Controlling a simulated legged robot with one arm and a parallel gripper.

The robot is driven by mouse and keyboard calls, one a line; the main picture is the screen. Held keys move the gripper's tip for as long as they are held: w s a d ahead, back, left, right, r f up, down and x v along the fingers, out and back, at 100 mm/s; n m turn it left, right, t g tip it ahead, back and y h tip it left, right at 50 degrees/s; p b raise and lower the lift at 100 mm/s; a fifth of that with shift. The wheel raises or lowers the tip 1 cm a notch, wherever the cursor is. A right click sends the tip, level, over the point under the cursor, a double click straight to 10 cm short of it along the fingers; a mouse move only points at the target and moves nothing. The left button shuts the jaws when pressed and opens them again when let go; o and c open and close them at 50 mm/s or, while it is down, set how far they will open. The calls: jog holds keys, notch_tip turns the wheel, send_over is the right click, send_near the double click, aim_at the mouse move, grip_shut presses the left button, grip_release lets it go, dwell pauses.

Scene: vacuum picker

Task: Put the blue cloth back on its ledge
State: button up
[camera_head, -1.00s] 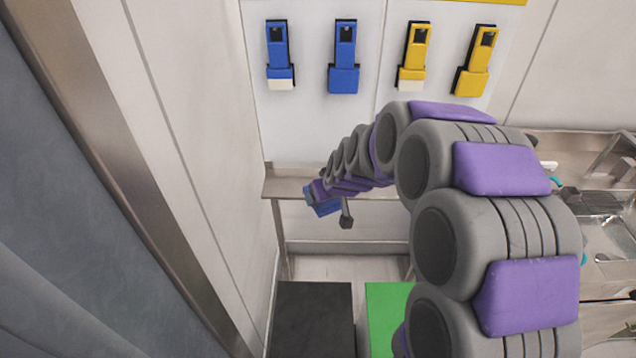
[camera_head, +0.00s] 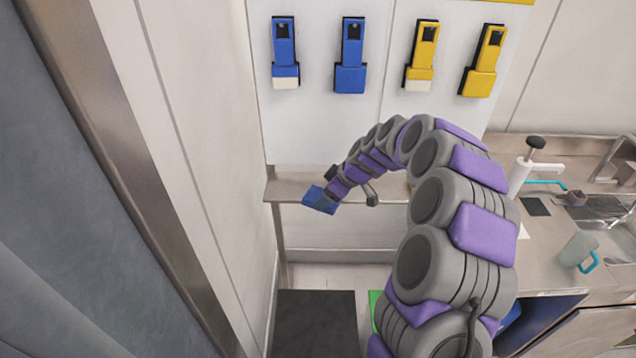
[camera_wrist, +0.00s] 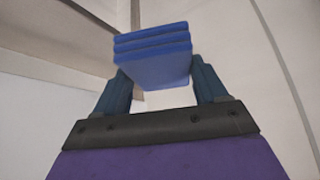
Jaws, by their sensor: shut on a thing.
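The blue cloth (camera_head: 319,200) is a folded, layered block; it also shows in the wrist view (camera_wrist: 153,55). My gripper (camera_wrist: 155,85) is shut on it, with a dark finger on each side of the cloth. In the head view my gripper (camera_head: 330,190) is at the end of the purple and grey arm, in front of the steel ledge (camera_head: 287,188) below the white wall panel. The cloth overlaps the ledge's front edge in the picture. I cannot tell whether they touch.
Blue holders (camera_head: 351,60) and yellow holders (camera_head: 482,65) hang on the panel above the ledge. A wall (camera_head: 215,200) stands close on the left. A black mat (camera_head: 314,320) lies below. At the right, a steel counter (camera_head: 545,250) carries a clear jug (camera_head: 578,248) and a white pump bottle (camera_head: 522,175).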

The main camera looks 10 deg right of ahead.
jog(key=w, duration=0.2)
jog(key=w+d, duration=0.1)
jog(key=w, duration=0.2)
jog(key=w+d+f+b, duration=0.1)
jog(key=w, duration=0.2)
jog(key=w+a, duration=0.2)
jog(key=w, duration=0.1)
jog(key=shift+w, duration=0.25)
jog(key=shift+d+f, duration=0.1)
jog(key=shift+d, duration=0.05)
jog(key=shift+d+f+b, duration=0.25)
jog(key=shift+b, duration=0.15)
jog(key=f, duration=0.2)
jog(key=f+b, duration=0.1)
jog(key=shift+d, duration=0.25)
jog(key=shift+a, duration=0.45)
jog(key=o, duration=0.8)
jog(key=shift+o, duration=1.4)
jog(key=shift+d, duration=0.35)
jog(key=shift+r, duration=0.1)
